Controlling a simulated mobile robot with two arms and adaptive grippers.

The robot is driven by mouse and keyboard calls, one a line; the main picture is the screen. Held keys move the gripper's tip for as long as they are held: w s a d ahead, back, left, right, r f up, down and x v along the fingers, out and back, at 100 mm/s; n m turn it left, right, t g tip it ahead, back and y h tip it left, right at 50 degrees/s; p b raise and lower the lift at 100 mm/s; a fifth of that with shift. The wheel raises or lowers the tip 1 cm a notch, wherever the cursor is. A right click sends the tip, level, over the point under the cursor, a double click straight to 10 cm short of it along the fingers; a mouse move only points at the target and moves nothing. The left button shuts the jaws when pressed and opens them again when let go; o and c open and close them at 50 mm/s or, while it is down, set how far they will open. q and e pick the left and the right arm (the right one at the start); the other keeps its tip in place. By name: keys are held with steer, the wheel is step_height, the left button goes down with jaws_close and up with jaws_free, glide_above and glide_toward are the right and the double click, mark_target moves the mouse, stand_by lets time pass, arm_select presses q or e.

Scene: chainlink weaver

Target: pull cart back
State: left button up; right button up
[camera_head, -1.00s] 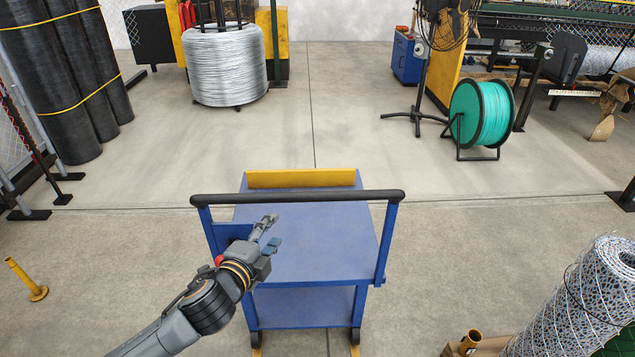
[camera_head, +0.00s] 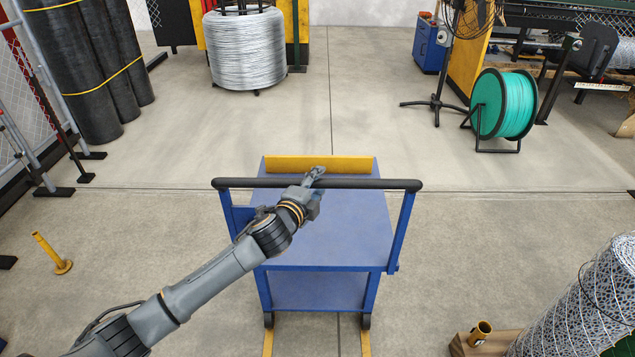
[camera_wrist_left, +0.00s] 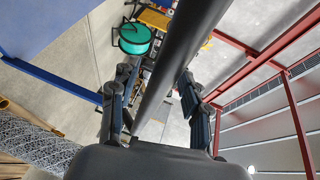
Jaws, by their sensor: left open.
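The blue cart (camera_head: 335,228) stands in the middle of the head view, with an empty top deck, a lower shelf and a yellow board at its far end. Its dark handle bar (camera_head: 375,184) runs across the near side on two blue uprights. My left gripper (camera_head: 316,174) is at the middle of the handle bar. In the left wrist view the bar (camera_wrist_left: 178,60) passes between the two open fingers (camera_wrist_left: 158,105), one on each side. I cannot tell whether either finger touches it. My right gripper is not in view.
A yellow post (camera_head: 52,252) stands on the floor at left. A wire mesh roll (camera_head: 585,305) and a small yellow cup-like piece (camera_head: 480,333) are at the lower right. A green spool (camera_head: 504,105) stands farther back. Floor around the cart is mostly clear.

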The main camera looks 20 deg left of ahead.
arm_select(q)
steer(key=shift+w, duration=0.25)
jaws_close()
steer(key=shift+s+d+f, duration=0.1)
